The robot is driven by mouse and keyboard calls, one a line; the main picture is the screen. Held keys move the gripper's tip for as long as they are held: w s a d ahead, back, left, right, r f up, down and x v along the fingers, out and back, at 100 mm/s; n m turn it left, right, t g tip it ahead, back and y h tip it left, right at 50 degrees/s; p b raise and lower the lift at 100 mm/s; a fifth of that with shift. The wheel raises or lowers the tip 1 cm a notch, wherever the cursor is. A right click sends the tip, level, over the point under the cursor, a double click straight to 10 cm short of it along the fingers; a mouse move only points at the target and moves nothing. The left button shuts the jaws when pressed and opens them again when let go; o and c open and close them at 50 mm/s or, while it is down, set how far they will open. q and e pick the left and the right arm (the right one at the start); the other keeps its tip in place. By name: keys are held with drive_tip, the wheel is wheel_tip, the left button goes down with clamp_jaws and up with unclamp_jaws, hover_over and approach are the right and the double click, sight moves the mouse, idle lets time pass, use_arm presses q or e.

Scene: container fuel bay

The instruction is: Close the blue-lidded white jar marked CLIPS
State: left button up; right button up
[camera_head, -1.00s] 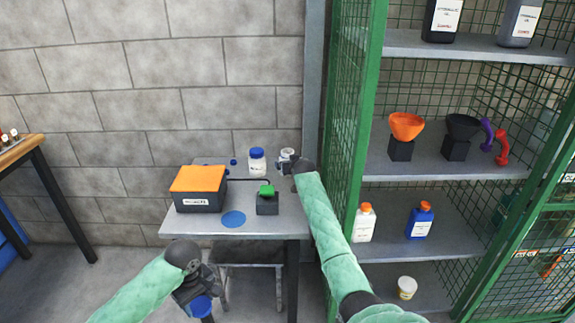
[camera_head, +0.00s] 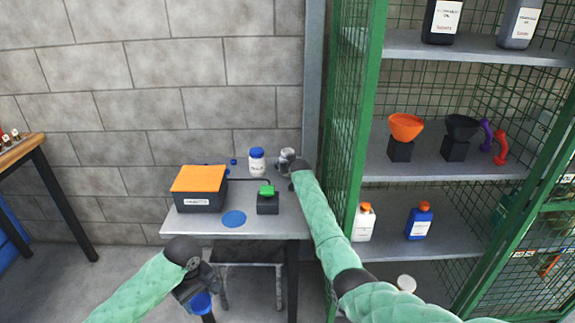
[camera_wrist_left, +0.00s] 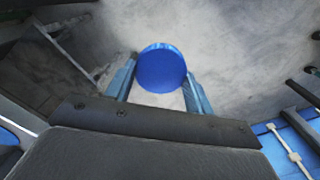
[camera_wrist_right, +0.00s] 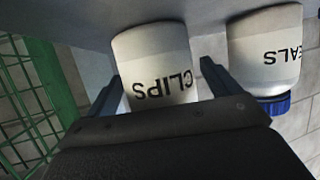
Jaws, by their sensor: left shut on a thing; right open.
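The white jar marked CLIPS (camera_wrist_right: 158,65) stands at the back right of the grey table, and its upper part shows no blue lid in the head view (camera_head: 287,154). My right gripper (camera_wrist_right: 172,85) is open, with its fingers on either side of this jar; I cannot tell whether they touch it. My left gripper (camera_head: 198,292) is shut on a round blue lid (camera_wrist_left: 162,68), held low in front of the table's front edge. The lid also shows in the head view (camera_head: 201,303).
A white SEALS jar (camera_wrist_right: 265,50) with a blue lid stands beside the CLIPS jar. The table (camera_head: 190,228) also bears an orange-topped box (camera_head: 199,180), a black block with a green top (camera_head: 267,201) and a flat blue disc (camera_head: 234,218). A green mesh cage (camera_head: 352,130) stands right.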

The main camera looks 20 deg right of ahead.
idle(0.3)
